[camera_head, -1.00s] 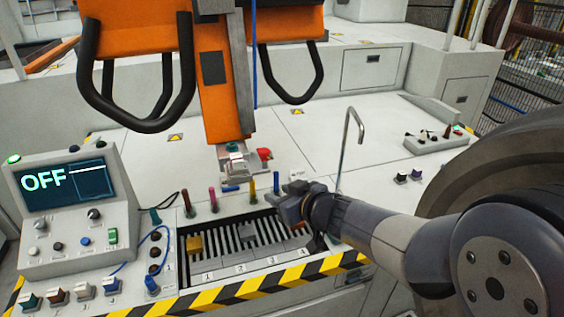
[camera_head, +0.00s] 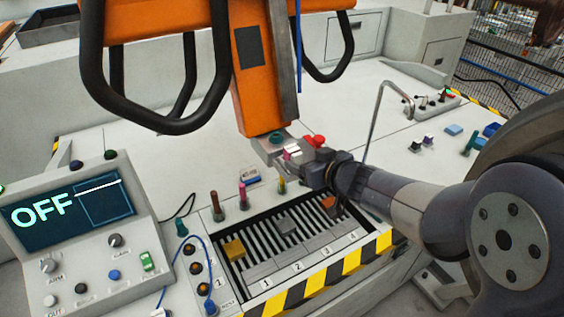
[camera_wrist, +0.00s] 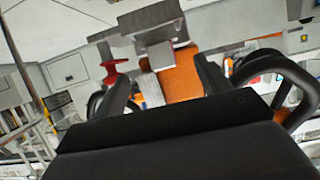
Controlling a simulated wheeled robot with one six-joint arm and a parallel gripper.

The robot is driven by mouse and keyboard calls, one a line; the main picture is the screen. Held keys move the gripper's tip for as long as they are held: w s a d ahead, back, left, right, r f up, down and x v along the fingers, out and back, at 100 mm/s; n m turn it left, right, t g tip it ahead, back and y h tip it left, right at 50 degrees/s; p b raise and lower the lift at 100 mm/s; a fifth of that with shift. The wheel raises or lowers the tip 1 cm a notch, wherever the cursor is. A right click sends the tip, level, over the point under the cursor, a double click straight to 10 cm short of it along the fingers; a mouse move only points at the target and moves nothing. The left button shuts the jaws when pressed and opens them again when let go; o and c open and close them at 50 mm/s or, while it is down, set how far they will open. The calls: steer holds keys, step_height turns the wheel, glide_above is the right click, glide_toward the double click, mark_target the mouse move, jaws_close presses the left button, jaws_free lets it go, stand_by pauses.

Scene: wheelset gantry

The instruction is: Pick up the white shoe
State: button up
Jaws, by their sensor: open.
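A small white block (camera_head: 291,152), which looks like the white shoe, sits at the grey holder (camera_head: 268,147) at the foot of the orange column. In the wrist view a pale block (camera_wrist: 149,88) shows between my fingers, below the grey holder (camera_wrist: 155,33); its lower part is hidden by my gripper body. My gripper (camera_head: 306,171) is open, just in front of the holder and beside the white block. Its two dark fingers (camera_wrist: 163,82) stand apart in the wrist view. I cannot tell whether they touch the block.
A red button (camera_head: 315,141) stands right behind my gripper. Below is a slotted rack (camera_head: 262,262) with yellow, grey and orange-brown blocks. Coloured pegs line its back edge. An OFF console (camera_head: 70,215) is at left; a bent metal pipe (camera_head: 376,120) rises at right. Black handles hang overhead.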

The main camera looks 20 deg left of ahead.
mark_target(298, 160)
steer(key=shift+x, duration=1.15)
steer(key=shift+w+a+f, duration=0.1)
steer(key=shift+a+f, duration=0.2)
steer(key=shift+a, duration=0.05)
steer(key=x, duration=0.3)
steer(key=shift+a+f+b, duration=0.1)
steer(key=shift+f+b, duration=0.25)
steer(key=shift+f, duration=0.05)
steer(key=shift+w+a+f, duration=0.15)
steer(key=shift+w+a, duration=0.25)
steer(key=shift+c, duration=0.2)
steer(key=c, duration=1)
